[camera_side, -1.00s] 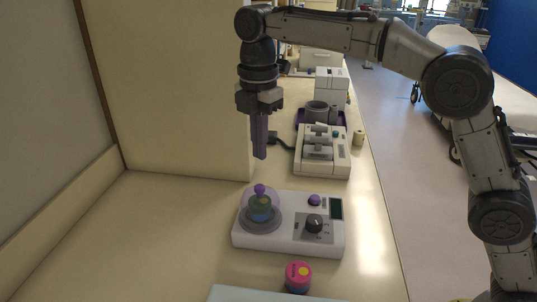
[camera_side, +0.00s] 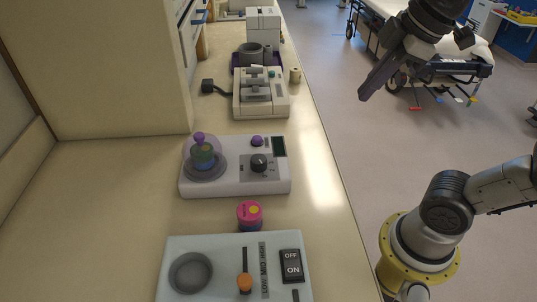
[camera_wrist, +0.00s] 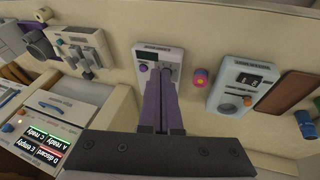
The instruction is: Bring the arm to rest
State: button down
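My gripper (camera_side: 364,95) hangs in the air to the right of the bench, over the floor, its two dark purple fingers pointing down and left. In the wrist view my gripper's fingers (camera_wrist: 160,74) lie side by side, shut, with nothing seen between them. The bench (camera_side: 100,190) is apart from it, on the left in the side view. My arm is partly out of frame in the side view.
On the bench stand a white domed device with a dial (camera_side: 235,187), a pink-topped pot (camera_side: 249,214), a grey switch panel (camera_side: 215,282) and a white clamp-like device (camera_side: 262,108). A stretcher (camera_side: 455,66) stands behind my gripper. The floor (camera_side: 345,130) beside the bench is clear.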

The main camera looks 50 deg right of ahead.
jog(key=s+f+m, duration=0.3)
jog(key=f+m, duration=0.5)
jog(key=shift+s+d+f+t, duration=0.25)
jog(key=shift+d+f+t, duration=0.05)
jog(key=shift+f+t, duration=0.1)
jog(key=c, duration=1.6)
grip_release()
